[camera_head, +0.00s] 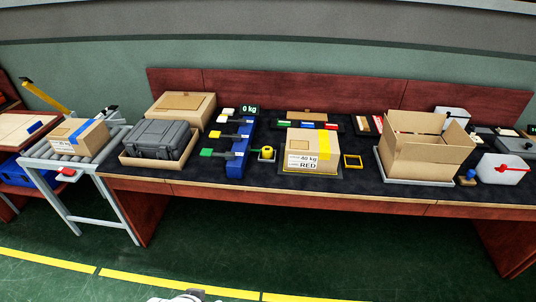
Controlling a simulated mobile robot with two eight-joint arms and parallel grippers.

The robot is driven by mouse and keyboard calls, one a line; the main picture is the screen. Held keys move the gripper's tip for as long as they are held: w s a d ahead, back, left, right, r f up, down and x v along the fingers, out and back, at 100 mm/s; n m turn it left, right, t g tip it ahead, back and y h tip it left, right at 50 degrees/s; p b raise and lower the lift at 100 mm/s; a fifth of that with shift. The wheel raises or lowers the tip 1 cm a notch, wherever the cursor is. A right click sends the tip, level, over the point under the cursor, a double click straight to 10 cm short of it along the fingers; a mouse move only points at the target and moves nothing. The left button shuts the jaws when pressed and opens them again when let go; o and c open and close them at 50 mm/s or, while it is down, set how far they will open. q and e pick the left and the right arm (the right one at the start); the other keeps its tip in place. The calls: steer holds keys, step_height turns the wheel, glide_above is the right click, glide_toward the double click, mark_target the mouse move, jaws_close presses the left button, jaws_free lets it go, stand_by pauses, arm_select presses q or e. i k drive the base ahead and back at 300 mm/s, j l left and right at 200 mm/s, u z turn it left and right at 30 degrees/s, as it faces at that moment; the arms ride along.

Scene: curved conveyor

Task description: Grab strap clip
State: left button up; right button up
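No thing in view can be clearly told as the strap clip. A small yellow square frame (352,161) with a dark middle lies on the dark mat, just right of a taped cardboard box (300,162) marked "40 kg RED"; I cannot tell whether it is the clip. A small yellow round item (267,154) sits left of that box. Neither of my grippers shows in the camera_head view.
A blue rack (238,150) with coloured handles, a grey case (158,139) in a shallow box and an open carton (425,150) stand on the long table. A roller conveyor (105,151) with a taped box (79,136) is at the left. The green floor in front is clear.

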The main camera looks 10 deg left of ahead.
mark_target(267, 151)
steer(key=i+j, duration=0.2)
steer(key=i, duration=0.3)
steer(key=i+j, duration=0.2)
steer(key=i, duration=0.3)
steer(key=i+j, duration=0.2)
steer(key=i, duration=0.35)
